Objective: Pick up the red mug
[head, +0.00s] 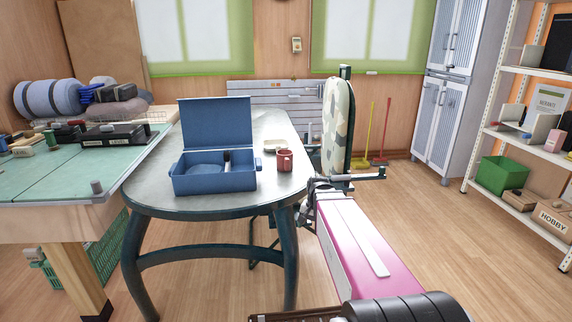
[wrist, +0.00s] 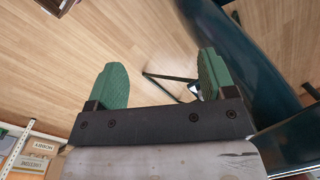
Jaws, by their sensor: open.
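The red mug (head: 284,160) stands upright on the right part of the oval grey table (head: 150,190), just right of the blue box. It does not show in the wrist view. My gripper (wrist: 162,80) is open, with its two green fingers apart and only floor and dark metal parts visible between and beyond them. In the head view, my arm reaches forward to the right of the table, and its end is beside the table's right edge, right of the mug and apart from it. The fingers are hard to make out there.
An open blue box (head: 214,178) with its lid raised stands left of the mug. A small tan dish (head: 274,145) lies behind the mug. A dark table part (wrist: 240,60) fills the wrist view's right side.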

